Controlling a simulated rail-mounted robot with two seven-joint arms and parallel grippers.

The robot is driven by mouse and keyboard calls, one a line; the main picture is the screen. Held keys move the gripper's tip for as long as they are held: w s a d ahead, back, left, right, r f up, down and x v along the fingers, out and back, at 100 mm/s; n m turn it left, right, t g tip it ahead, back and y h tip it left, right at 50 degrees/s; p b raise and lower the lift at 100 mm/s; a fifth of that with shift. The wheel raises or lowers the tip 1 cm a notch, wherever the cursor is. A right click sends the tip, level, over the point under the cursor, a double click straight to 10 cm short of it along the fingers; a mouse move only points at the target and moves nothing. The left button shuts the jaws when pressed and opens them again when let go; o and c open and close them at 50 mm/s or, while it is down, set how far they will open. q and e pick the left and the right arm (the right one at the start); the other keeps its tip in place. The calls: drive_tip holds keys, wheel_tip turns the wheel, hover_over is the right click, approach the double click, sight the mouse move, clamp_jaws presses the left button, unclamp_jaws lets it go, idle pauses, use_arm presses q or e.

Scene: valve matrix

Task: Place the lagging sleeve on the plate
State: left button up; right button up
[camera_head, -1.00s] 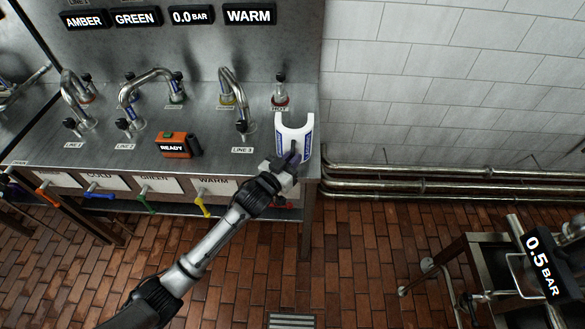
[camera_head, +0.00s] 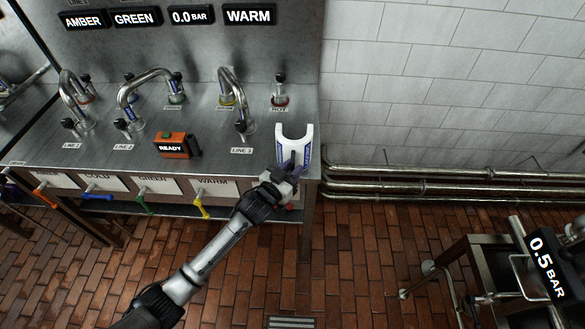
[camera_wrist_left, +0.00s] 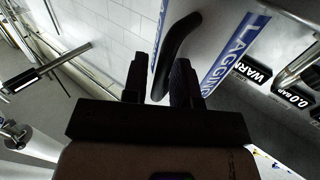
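The lagging sleeve (camera_head: 307,142) is a white U-shaped shell with blue bands, at the front right corner of the steel bench in the head view. Its open side faces the back wall. In the left wrist view its blue lettered band (camera_wrist_left: 232,50) and black curved handle (camera_wrist_left: 177,45) show close up. My left gripper (camera_head: 284,168) is at the sleeve's near side, with its fingers (camera_wrist_left: 160,82) around the handle. The sleeve appears held over the bench; its exact height is unclear. I cannot make out a separate plate. My right gripper is not in view.
Coloured valve handles (camera_head: 202,207) line the front edge. Wall pipes (camera_head: 430,180) run at right.

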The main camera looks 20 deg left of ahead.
use_arm(q)
drive_tip(key=shift+o, duration=0.9)
drive_tip(key=shift+r, duration=0.25)
drive_tip(key=s+a+p, duration=0.1)
drive_tip(key=s+a, duration=0.1)
drive_tip(key=s, duration=0.9)
drive_tip(key=shift+s+a+p, duration=0.15)
drive_tip(key=shift+s+p, duration=0.2)
drive_tip(key=shift+p, duration=0.05)
drive_tip(key=shift+s+f, duration=0.1)
drive_tip(key=shift+f, duration=0.05)
